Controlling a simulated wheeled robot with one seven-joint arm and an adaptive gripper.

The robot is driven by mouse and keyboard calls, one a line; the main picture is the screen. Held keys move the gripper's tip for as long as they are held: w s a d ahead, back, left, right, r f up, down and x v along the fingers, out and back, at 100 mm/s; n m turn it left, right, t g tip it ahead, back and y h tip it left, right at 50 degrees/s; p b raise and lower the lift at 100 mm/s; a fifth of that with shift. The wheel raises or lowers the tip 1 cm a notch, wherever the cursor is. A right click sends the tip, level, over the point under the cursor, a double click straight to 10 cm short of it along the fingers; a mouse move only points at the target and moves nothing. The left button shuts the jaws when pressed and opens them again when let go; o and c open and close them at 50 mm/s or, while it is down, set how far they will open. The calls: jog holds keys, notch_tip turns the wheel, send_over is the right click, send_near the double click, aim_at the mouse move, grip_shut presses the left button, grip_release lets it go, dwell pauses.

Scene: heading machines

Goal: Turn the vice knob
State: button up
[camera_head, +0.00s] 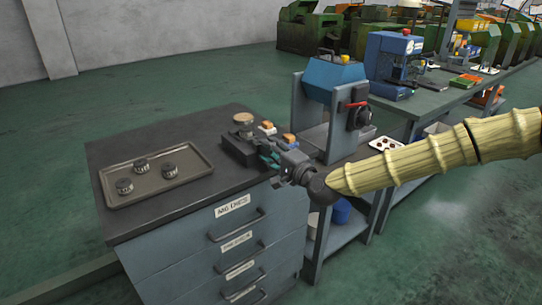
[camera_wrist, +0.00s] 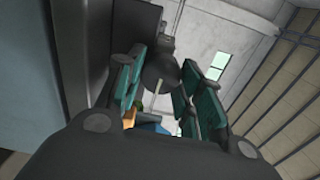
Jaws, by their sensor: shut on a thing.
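A dark vice (camera_head: 236,150) stands on the right part of the grey cabinet top, with a round tan and metal piece (camera_head: 244,122) on it. My gripper (camera_head: 268,158) reaches in from the right, level, at the vice's right end. In the wrist view its teal fingers (camera_wrist: 160,85) are on either side of a dark round vice knob (camera_wrist: 158,68), with a thin pale rod below it. The gripper is shut on the knob. In the head view the gripper hides the knob.
A tray (camera_head: 118,202) with several dark knurled parts lies on the left of the cabinet (camera_head: 200,245). Small orange-topped blocks (camera_head: 268,128) sit behind the vice. A blue-topped machine (camera_head: 334,78) stands close behind my gripper. Open floor lies to the left.

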jog(key=shift+m, duration=0.6)
jog(key=o, duration=1)
jog(key=shift+d, duration=0.1)
jog(key=v, duration=1.2)
jog(key=shift+f, duration=0.1)
